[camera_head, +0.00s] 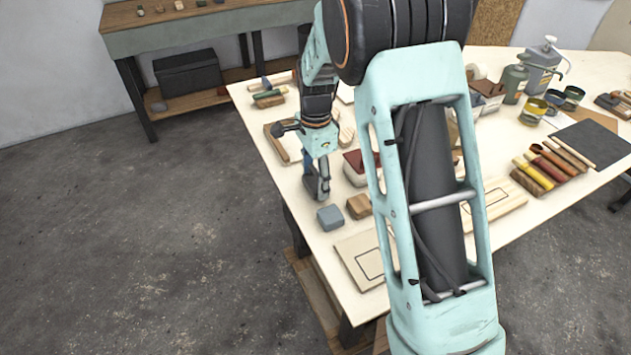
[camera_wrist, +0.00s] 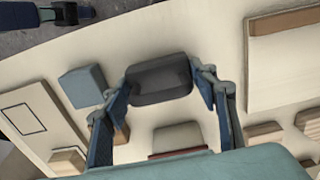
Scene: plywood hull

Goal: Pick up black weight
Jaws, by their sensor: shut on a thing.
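The black weight (camera_wrist: 158,79) is a dark block with rounded edges, seen between my two fingers in the wrist view. My gripper (camera_wrist: 165,82) is shut on it, with one finger at each side. In the head view my gripper (camera_head: 317,188) points down near the left edge of the pale table. There the fingers mostly cover the weight. I cannot tell whether the weight touches the tabletop.
A blue-grey block (camera_head: 330,217) and a wooden block (camera_head: 358,206) stand close to my gripper. A red-and-white box (camera_head: 356,170) is just to the right. A board with an outlined rectangle (camera_head: 362,262) lies nearer. Tools and jars crowd the right side.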

